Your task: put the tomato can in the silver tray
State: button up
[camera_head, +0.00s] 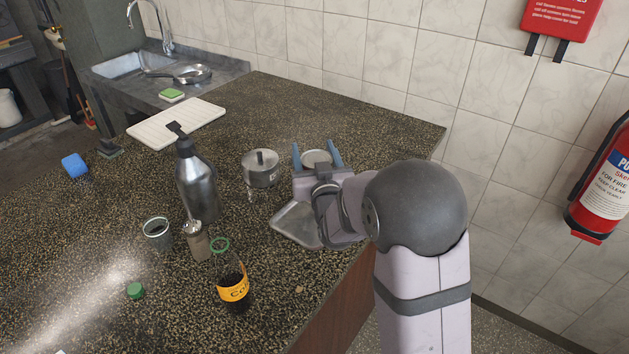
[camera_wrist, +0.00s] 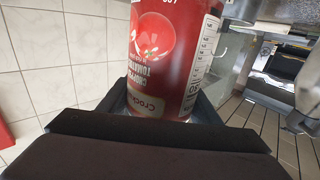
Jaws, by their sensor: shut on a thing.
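The tomato can (camera_head: 317,158) shows as a round metal top between the blue fingers of my gripper (camera_head: 316,151) in the head view. In the wrist view the red tomato can (camera_wrist: 165,55), with its tomato picture and upside-down label text, fills the space between the jaws. My gripper is shut on the can. The silver tray (camera_head: 287,221) lies flat on the counter, nearer the camera than the can. My wrist hides the tray's right part. Whether the can touches the counter cannot be told.
A lidded metal pot (camera_head: 260,168) stands just left of the can. A tiled wall (camera_head: 400,70) bounds the counter behind.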

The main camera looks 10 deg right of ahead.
notch_tip(320, 180, down, 7)
jog(key=p, duration=0.1)
jog(key=shift+r, duration=0.2)
dwell(0.5)
jog(key=shift+f+b, duration=0.25)
jog(key=shift+b, duration=0.05)
jog(key=o, duration=1.4)
jog(key=shift+s+r+p, duration=0.1)
jog(key=shift+r+p, duration=0.1)
jog(key=shift+p, duration=0.1)
jog(key=s+p, duration=0.6)
jog(key=s, duration=0.5)
jog(key=shift+s, duration=0.35)
jog(key=shift+s, duration=0.1)
